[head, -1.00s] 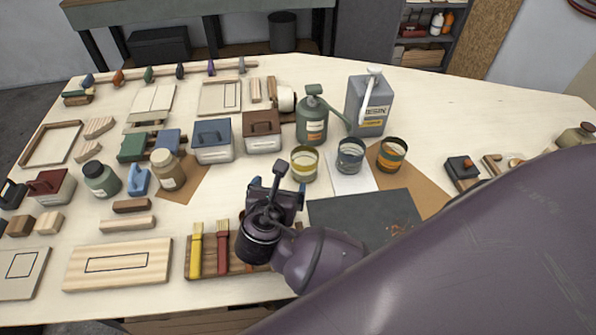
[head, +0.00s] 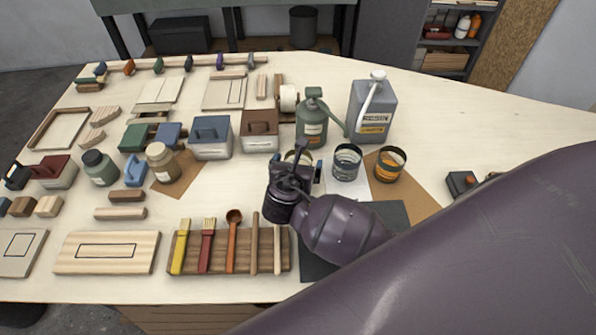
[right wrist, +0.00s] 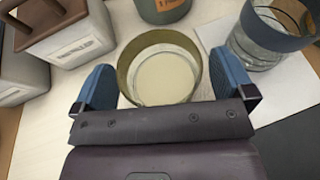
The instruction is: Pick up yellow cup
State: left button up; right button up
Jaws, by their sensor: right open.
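The yellow cup (right wrist: 132,58), a clear cup with an olive-yellow band at its rim, stands upright in the right wrist view. In the head view its rim (head: 297,156) is mostly hidden behind my right gripper (head: 300,165). In the right wrist view my right gripper (right wrist: 165,84) is open, with one blue finger on each side of the cup's near part. The cup is not gripped; I cannot tell whether a finger touches it. My left gripper is not in view.
A blue-banded cup (head: 347,162) stands close on the right, with an orange-banded cup (head: 390,164) beyond it. A green pump can (head: 313,128) and a brown-lidded box (head: 260,132) stand behind. A rack of brushes (head: 189,266) lies in front.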

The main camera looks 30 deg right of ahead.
jog(key=shift+c, duration=0.5)
jog(key=c, duration=0.9)
jog(key=shift+r, duration=0.1)
